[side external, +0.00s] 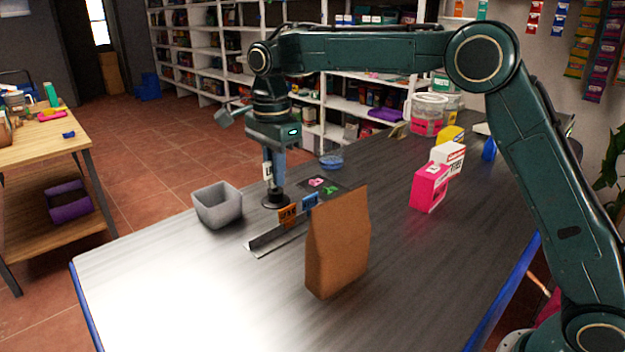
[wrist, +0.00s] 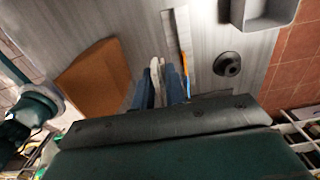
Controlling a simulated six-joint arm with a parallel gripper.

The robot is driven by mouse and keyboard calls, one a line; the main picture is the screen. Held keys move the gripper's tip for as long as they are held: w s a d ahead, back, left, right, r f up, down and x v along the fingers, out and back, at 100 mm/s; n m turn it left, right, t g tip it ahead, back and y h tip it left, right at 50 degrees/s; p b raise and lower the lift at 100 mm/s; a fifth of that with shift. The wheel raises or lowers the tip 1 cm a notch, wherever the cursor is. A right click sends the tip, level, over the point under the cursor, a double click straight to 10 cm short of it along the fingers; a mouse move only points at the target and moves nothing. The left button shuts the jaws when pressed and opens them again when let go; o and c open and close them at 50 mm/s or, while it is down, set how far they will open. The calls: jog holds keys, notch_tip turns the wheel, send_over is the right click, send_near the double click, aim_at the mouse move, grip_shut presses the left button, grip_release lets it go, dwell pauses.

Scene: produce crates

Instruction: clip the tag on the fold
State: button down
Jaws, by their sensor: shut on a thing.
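My gripper (side external: 273,174) hangs above the far side of the table, over or near a round black base. It is shut on a white tag (side external: 267,171) with dark lettering. In the wrist view the pale tag (wrist: 155,74) shows between the blue fingers of my gripper (wrist: 159,88). A brown paper bag (side external: 338,245) stands upright on the table, narrowing to its top edge, to the right of my gripper and nearer the camera. The bag (wrist: 92,76) is left of the fingers in the wrist view, apart from them. Fold details are too small to tell.
A slotted rail (side external: 275,240) lies beside the bag, with an orange tag (side external: 288,215) and a blue tag (side external: 310,202). The round base (side external: 276,201) and a grey bin (side external: 217,208) are left. The front left table is clear.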

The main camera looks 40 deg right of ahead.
send_near(342, 196)
jog(key=w, duration=0.1)
jog(key=shift+s+f+m, duration=0.3)
jog(key=shift+s+f, duration=0.05)
jog(key=shift+s, duration=0.05)
jog(key=shift+f, duration=0.15)
jog(key=shift+f, duration=2.45)
jog(key=shift+f, duration=1.4)
dwell(2.8)
